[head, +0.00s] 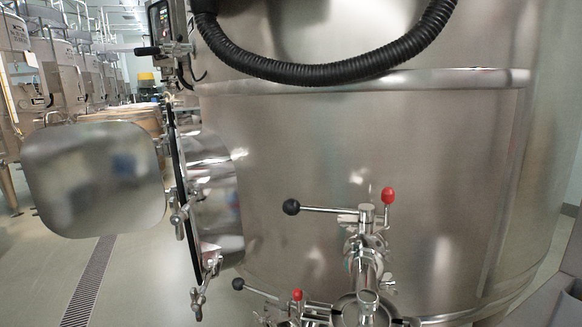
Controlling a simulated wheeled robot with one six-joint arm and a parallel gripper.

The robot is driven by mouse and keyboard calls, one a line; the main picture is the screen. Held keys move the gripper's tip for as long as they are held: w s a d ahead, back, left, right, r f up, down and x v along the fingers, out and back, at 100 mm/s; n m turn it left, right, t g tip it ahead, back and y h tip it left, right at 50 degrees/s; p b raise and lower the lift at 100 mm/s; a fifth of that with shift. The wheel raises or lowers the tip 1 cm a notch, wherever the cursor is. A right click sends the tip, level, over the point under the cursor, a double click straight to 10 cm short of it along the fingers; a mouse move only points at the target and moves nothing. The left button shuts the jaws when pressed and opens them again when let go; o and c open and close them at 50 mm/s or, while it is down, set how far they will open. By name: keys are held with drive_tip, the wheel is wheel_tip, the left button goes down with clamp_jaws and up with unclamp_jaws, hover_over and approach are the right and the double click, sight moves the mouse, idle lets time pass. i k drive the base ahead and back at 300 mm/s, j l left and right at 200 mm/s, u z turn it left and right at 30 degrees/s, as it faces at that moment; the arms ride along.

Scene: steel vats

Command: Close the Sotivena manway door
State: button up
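The manway door (95,180) is a shiny rounded-square steel plate at the left. It stands swung open, out from the large steel vat (330,150). The manway opening is seen nearly edge-on, with a dark seal (179,170) along its rim. Swing clamps (200,287) sit along the rim. The door's hinge cannot be made out. No readable Sotivena name shows on this vat. My gripper is not in view.
Valves with black and red knobs (365,225) stick out low from the vat front. A black corrugated hose (320,72) loops across the top. More vats (62,75) line the left. Floor with a drain grate (90,285) is open below the door.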

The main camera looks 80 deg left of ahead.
sight(90, 179)
drive_tip(key=u, duration=3.6)
drive_tip(key=i+u, duration=0.4)
drive_tip(key=i, duration=0.15)
drive_tip(key=i+l+u, duration=0.4)
drive_tip(key=i, duration=3.8)
drive_tip(key=i+z, duration=0.5)
drive_tip(key=i+j+z, duration=0.3)
drive_tip(key=z, duration=0.15)
drive_tip(key=i+z, duration=0.1)
drive_tip(key=z, duration=3.6)
